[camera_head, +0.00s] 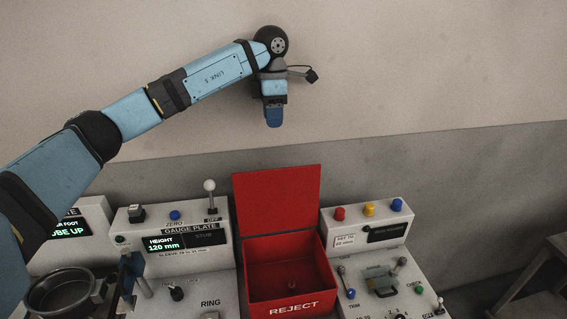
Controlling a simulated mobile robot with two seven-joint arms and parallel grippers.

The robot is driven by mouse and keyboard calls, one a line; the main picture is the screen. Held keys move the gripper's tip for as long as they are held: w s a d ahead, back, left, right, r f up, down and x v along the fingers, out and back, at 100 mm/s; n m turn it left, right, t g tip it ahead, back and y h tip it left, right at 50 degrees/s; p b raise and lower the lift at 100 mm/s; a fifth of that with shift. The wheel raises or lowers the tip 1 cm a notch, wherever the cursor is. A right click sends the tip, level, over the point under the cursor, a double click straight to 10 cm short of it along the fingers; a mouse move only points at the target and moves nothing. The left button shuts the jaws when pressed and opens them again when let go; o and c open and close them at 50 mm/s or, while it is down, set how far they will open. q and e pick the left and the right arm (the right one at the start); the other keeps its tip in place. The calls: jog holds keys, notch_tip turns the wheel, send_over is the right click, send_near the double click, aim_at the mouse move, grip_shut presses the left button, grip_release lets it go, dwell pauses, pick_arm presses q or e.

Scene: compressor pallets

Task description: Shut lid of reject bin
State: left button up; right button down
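The red reject bin (289,304) stands between two control stations, with "REJECT" in white on its front. Its red lid (278,199) is open and stands nearly upright at the bin's back edge. The inside of the bin shows, with a small knob-like shape on its floor. My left arm comes in from the left, and my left gripper (273,117) points down, above and behind the raised lid, apart from it. Its fingers are seen edge-on, so I cannot tell whether they are open. My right gripper is not in view.
The gauge plate station (190,262) with a white-knobbed lever (210,195) stands left of the bin. A station with red, yellow and blue buttons (368,211) stands right. A dark round pot (66,292) is at lower left. A bare wall is behind.

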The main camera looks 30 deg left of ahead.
pick_arm(q)
jog(key=f+p, duration=0.1)
jog(key=f, duration=0.7)
jog(key=s+f+p, duration=0.1)
jog(key=f, duration=0.3)
jog(key=shift+d+f+p, duration=0.35)
jog(key=shift+d+f, duration=0.05)
jog(key=shift+f, duration=0.35)
jog(key=shift+c, duration=0.5)
grip_shut()
